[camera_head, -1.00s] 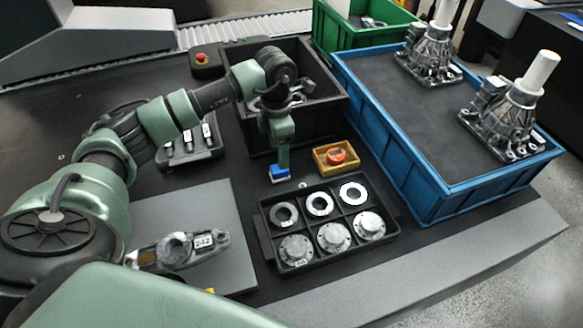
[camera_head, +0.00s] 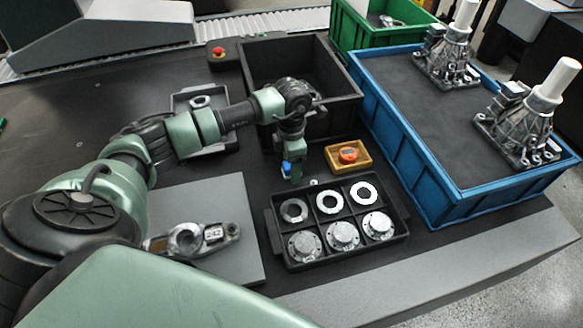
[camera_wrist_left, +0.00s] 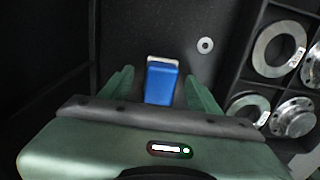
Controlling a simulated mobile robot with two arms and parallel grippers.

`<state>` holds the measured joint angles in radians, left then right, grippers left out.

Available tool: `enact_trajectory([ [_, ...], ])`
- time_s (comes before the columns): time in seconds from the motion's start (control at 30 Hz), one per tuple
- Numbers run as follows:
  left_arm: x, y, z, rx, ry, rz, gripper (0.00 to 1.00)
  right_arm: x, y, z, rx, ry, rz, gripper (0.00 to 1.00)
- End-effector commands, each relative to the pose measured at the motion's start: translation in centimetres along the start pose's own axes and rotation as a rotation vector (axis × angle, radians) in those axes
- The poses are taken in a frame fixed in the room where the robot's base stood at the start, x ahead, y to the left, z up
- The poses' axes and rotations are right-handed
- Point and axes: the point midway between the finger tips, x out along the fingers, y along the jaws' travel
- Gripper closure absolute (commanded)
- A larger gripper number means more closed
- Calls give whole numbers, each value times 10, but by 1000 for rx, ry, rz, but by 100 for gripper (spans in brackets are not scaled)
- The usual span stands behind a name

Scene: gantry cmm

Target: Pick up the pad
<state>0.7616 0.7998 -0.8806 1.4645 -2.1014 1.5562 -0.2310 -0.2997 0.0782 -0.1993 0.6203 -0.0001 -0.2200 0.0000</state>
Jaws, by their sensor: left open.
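The pad, a small blue block with a pale end, shows in the wrist view (camera_wrist_left: 161,84). In the head view the blue pad (camera_head: 286,169) is partly hidden by my gripper, on the dark bench behind the black ring tray. My left gripper (camera_head: 292,177) points down at it. In the wrist view my left gripper (camera_wrist_left: 157,90) is open, with one green finger on each side of the pad and gaps between. I cannot tell how far the fingertips are above the bench. My right gripper is not in view.
The black compartment tray (camera_head: 270,238) with rings and flanges is close in front. A yellow box (camera_head: 365,163) with an orange item stands to the right, and a black bin (camera_head: 352,104) behind. A blue crate (camera_head: 425,178) is further right. A small washer (camera_wrist_left: 205,45) lies near the pad.

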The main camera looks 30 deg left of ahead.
Motion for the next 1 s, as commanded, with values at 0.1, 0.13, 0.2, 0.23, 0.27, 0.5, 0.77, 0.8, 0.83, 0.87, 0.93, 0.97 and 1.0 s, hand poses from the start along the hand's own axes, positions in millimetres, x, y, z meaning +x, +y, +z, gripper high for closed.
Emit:
enact_trajectory([
  [0.1, 0, 0, 0, 0, 0, 0, 66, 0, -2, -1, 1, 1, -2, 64],
  [0.13, 0, 0, 0, 0, 0, 0, 74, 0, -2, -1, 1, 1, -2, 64],
  [0.2, 0, 0, 0, 0, 0, 0, 94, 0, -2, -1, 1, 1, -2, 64],
  [0.23, 0, 0, 0, 0, 0, 0, 100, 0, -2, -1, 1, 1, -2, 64],
  [0.27, 0, 0, 0, 0, 0, 0, 100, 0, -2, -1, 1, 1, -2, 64],
  [0.5, -2, 0, 0, 0, -1, 0, 100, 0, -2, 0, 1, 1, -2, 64],
  [0.77, -24, 1, 0, -1, -3, 3, 100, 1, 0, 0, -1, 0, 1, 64],
  [0.8, -30, 1, 0, -1, -3, 4, 100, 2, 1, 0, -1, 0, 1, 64],
  [0.83, -36, 1, 0, -1, -3, 3, 100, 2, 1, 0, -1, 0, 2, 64],
  [0.87, -43, 1, 1, 0, -5, 3, 100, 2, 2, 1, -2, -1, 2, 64],
  [0.93, -61, 2, 1, 0, -5, 5, 100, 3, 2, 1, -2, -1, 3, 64],
  [0.97, -70, 2, 1, 0, -5, 5, 100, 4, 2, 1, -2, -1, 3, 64],
  [1.0, -82, 2, 1, -1, -5, 5, 100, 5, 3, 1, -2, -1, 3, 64],
])
